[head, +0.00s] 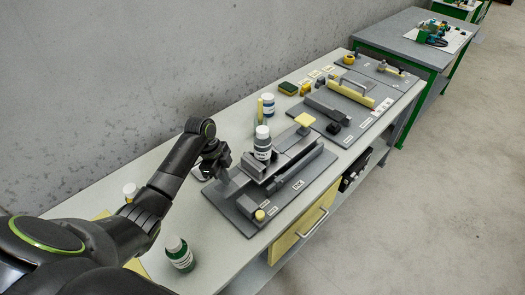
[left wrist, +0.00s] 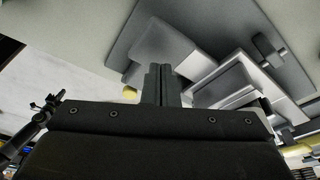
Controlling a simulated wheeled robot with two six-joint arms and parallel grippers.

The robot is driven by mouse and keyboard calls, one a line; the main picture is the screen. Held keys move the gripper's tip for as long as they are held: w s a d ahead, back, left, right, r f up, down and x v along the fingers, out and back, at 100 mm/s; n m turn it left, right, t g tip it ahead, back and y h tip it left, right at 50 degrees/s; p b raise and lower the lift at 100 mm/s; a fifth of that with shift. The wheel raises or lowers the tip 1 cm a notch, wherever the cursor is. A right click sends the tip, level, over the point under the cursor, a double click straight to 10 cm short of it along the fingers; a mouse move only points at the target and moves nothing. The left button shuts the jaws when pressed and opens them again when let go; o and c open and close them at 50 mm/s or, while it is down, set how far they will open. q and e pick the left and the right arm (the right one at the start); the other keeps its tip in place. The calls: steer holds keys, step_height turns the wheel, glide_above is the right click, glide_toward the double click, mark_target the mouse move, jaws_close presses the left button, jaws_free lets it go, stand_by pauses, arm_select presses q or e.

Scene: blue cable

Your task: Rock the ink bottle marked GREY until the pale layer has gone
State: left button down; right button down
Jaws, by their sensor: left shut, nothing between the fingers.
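A dark grey bottle with a white cap and a white label (head: 262,143) stands upright on a dark grey fixture (head: 231,207) on the bench. Its label is too small to read, so I cannot confirm the word GREY, and I cannot make out a pale layer. My left gripper (head: 222,177) is shut and empty, low over the left end of the fixture, to the left of the bottle and apart from it. Its closed fingers show in the left wrist view (left wrist: 161,84). My right gripper is not in view.
A green bottle (head: 179,256) stands at the bench's near end, and a blue-labelled bottle (head: 268,107) stands behind the fixture. A second grey board with a long yellow-edged block (head: 350,94) lies farther along.

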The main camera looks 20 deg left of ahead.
mark_target(225, 187)
arm_select(q)
steer(key=shift+s+f+b, duration=0.1)
steer(key=shift+f+b, duration=1.7)
steer(key=shift+f, duration=1.2)
steer(key=shift+d+r+p, duration=0.1)
steer(key=shift+r+p, duration=2.45)
steer(key=shift+p, duration=0.2)
steer(key=shift+r+p, duration=0.5)
step_height(225, 187, up, 10)
steer(key=p, duration=0.8)
